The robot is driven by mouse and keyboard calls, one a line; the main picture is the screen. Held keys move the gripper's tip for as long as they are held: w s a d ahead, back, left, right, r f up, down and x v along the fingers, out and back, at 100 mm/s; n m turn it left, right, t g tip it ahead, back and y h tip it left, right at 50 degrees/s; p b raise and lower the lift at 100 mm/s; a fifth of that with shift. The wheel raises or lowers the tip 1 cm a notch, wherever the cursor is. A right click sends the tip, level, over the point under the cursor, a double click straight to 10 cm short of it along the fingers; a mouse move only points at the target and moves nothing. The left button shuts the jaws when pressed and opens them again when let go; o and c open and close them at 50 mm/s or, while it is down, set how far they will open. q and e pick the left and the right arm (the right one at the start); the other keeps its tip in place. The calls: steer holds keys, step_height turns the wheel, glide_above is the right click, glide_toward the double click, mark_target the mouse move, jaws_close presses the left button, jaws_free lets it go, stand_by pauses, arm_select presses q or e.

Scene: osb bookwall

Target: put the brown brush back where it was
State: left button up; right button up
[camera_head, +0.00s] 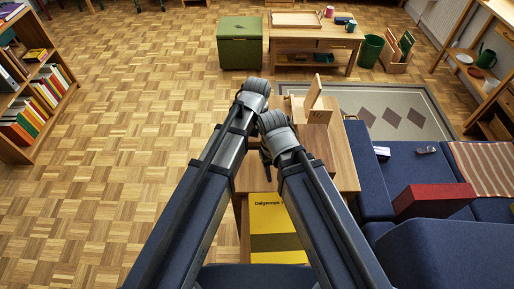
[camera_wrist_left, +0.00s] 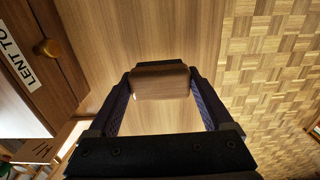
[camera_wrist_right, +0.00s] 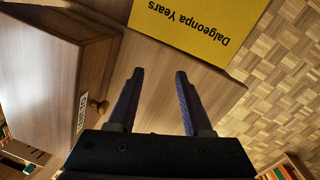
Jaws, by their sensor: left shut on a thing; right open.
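The brown brush (camera_wrist_left: 160,84) shows in the left wrist view as a smooth wooden block with rounded edges; no bristles show. My left gripper (camera_wrist_left: 160,76) is shut on it, one finger on each side, above the wooden tabletop (camera_wrist_left: 105,45). I cannot tell whether the brush touches the top. My right gripper (camera_wrist_right: 157,76) is open and empty over the same tabletop, between a yellow book (camera_wrist_right: 195,28) and a wooden drawer box (camera_wrist_right: 95,70).
The drawer box has a knob (camera_wrist_left: 46,47) and a label (camera_wrist_left: 17,65). In the head view, wooden boxes (camera_head: 319,115) stand on the table. A blue sofa (camera_head: 400,170) with a red block (camera_head: 434,201) is at the right. The parquet floor at left is clear.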

mark_target(257, 146)
arm_select(q)
step_height(257, 146, down, 4)
steer(key=b, duration=0.3)
steer(key=shift+r, duration=0.15)
arm_select(e)
step_height(257, 146, down, 4)
steer(key=shift+r, duration=0.15)
arm_select(q)
steer(key=shift+r, duration=0.1)
arm_select(e)
steer(key=shift+r, duration=0.1)
arm_select(q)
steer(key=o, duration=1)
steer(key=shift+c, duration=0.2)
